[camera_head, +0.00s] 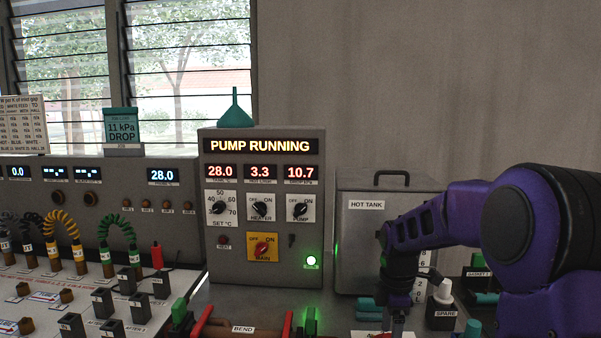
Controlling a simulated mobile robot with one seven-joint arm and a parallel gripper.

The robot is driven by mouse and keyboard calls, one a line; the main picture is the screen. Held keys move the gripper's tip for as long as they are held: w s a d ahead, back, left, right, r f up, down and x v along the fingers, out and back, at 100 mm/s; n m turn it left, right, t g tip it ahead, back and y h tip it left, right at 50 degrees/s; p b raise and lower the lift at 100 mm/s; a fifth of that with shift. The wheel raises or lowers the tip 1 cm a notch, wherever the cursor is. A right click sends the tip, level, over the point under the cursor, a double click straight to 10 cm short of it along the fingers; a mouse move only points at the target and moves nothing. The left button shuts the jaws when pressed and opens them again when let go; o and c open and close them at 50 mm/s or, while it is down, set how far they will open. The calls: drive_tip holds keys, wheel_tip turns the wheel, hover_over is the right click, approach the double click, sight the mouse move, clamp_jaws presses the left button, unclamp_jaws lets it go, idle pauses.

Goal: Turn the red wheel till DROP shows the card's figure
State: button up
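The teal card (122,127) at the upper left reads "11 kPa DROP". The DROP display (300,172), the rightmost of three on the grey pump panel (214,262), shows 10.7 in red. The panel's top sign (261,146) reads "PUMP RUNNING". My purple arm comes in from the right, and my gripper (397,322) points down at the bottom edge, in front of the hot tank. Its fingertips are small, dark and partly cut off, so I cannot tell whether it is open or holds anything. I cannot make out the red wheel.
The hot tank (358,245) stands right of the panel. A pipe marked BEND (243,329) with red and green handles lies at the front. A bottle (443,300) marked SPARE stands right of my gripper. Wired terminals and blocks fill the left bench (40,290).

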drive_tip(key=shift+s+d+f, duration=0.1)
drive_tip(key=shift+s+f, duration=0.15)
drive_tip(key=shift+f, duration=0.25)
drive_tip(key=shift+s+d+f, duration=0.1)
drive_tip(key=shift+s+f, duration=0.15)
drive_tip(key=shift+f, duration=0.2)
drive_tip(key=r+p, duration=0.6)
drive_tip(key=r, duration=0.1)
drive_tip(key=shift+w+a+r+p, duration=0.15)
drive_tip(key=shift+w+p, duration=0.05)
drive_tip(key=shift+p, duration=0.2)
wheel_tip(320, 180, up, 17)
drive_tip(key=p, duration=0.2)
drive_tip(key=shift+r, duration=0.15)
idle(0.5)
